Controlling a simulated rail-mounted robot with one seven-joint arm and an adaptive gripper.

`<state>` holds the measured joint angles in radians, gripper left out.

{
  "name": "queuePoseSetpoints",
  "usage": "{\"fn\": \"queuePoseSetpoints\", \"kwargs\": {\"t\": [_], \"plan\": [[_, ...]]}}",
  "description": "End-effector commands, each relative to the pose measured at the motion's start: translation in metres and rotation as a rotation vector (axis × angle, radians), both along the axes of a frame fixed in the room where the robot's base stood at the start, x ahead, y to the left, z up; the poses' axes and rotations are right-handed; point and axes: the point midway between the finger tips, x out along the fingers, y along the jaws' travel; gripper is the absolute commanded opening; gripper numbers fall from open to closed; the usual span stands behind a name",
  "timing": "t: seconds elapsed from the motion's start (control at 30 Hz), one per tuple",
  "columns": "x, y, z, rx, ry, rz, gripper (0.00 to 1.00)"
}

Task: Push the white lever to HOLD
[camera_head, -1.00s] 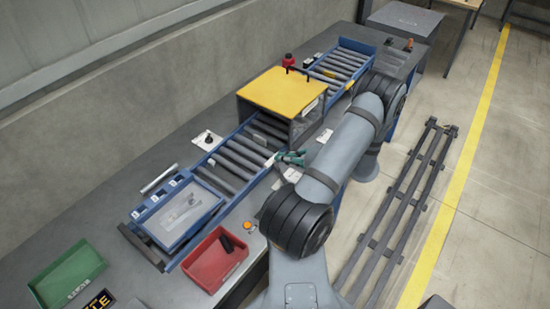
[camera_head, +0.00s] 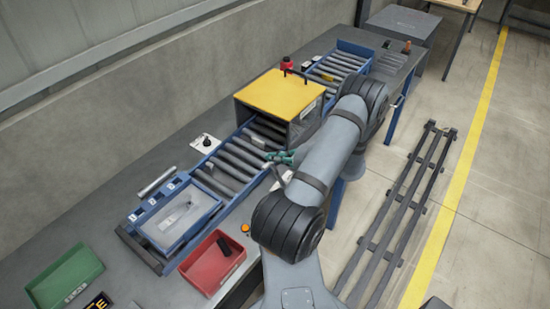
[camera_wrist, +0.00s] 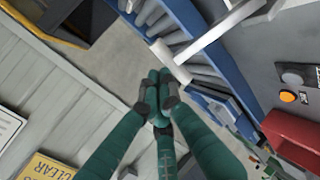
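A white lever (camera_wrist: 222,32) shows in the wrist view as a pale bar slanting across the blue conveyor rail, with a rounded end just above and right of my fingertips. My gripper (camera_wrist: 158,94) has green fingers with grey tips drawn together, with nothing seen between them. A small gap shows between the tips and the lever's end; I cannot tell their depth apart. In the head view my gripper (camera_head: 279,157) is at the conveyor's near side, beside the yellow-topped box. A pale bar shows just below it, partly hidden by my arm. No HOLD marking is readable.
The roller conveyor (camera_head: 234,160) runs under the yellow-topped box (camera_head: 279,92). A blue-framed tray (camera_head: 160,240) stands at its lower end. A red bin (camera_head: 205,270) and an orange button (camera_head: 245,228) are nearby; a green bin (camera_head: 66,278) is farther left. A CLEAR sign (camera_wrist: 46,168) shows in the wrist view.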

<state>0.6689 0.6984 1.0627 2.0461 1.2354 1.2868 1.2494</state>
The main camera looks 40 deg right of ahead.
Motion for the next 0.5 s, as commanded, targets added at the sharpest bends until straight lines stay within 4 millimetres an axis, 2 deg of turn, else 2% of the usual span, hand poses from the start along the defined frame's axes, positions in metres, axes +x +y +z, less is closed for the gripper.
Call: {"fn": "queuePoseSetpoints", "kwargs": {"t": [0.13,0.27,0.47,0.5], "plan": [[0.003,0.001,0.002,-0.001,-0.004,0.002,0.0],[-0.003,0.0,0.011,0.0,-0.004,0.003,0.0],[-0.028,-0.002,0.042,0.0,-0.004,0.004,0.0],[-0.035,-0.004,0.039,-0.006,-0.005,0.005,0.0]]}}
